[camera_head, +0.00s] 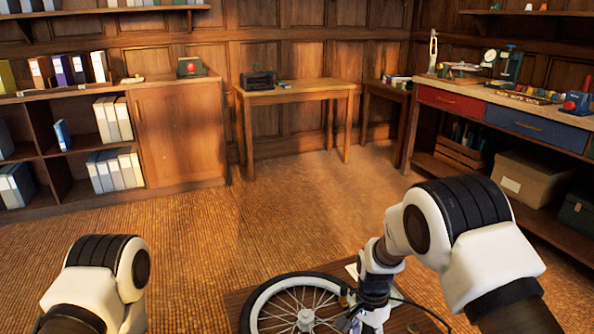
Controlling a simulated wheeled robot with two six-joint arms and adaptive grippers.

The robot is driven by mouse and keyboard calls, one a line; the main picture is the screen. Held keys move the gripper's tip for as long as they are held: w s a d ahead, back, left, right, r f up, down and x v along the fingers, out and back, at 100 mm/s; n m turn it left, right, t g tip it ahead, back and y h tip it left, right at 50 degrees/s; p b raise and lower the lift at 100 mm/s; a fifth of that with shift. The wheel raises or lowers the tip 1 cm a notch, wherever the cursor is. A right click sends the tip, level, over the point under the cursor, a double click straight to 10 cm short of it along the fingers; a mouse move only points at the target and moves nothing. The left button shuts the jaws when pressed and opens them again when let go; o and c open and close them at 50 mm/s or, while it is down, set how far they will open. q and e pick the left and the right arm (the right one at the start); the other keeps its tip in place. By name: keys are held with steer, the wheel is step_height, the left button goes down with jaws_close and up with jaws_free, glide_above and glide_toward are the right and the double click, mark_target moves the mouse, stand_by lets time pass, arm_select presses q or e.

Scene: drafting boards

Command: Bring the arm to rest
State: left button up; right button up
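My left arm (95,285) comes in at the lower left with its elbow bent. Its gripper is outside the picture.
The wheel lies on a brown board (235,298) low in front. A workbench with drawers (450,103) stands along the right. A shelf with binders (75,195) and a cabinet (180,135) stand left. A wooden table (300,88) is at the back. The middle floor (270,220) is clear.

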steer(key=s+d+f+n+g, duration=0.1)
steer(key=s+d+f, duration=0.3)
steer(key=s, duration=0.6)
steer(key=s+d+f+n+g, duration=0.15)
steer(key=s+f, duration=0.35)
steer(key=s, duration=0.5)
steer(key=s+d+f, duration=0.4)
steer(key=s+f, duration=0.1)
steer(key=s, duration=0.5)
steer(key=s+r+n+t, duration=0.1)
steer(key=s+n+t, duration=0.1)
steer(key=s+n, duration=0.15)
step_height(320, 180, up, 18)
steer(key=w+n+t+p, duration=0.2)
steer(key=n+p, duration=0.1)
steer(key=p, duration=1.4)
steer(key=shift+w+r+p, duration=0.25)
steer(key=shift+w+p, duration=0.1)
steer(key=shift+s+d+t, duration=0.1)
steer(key=shift+t, duration=0.15)
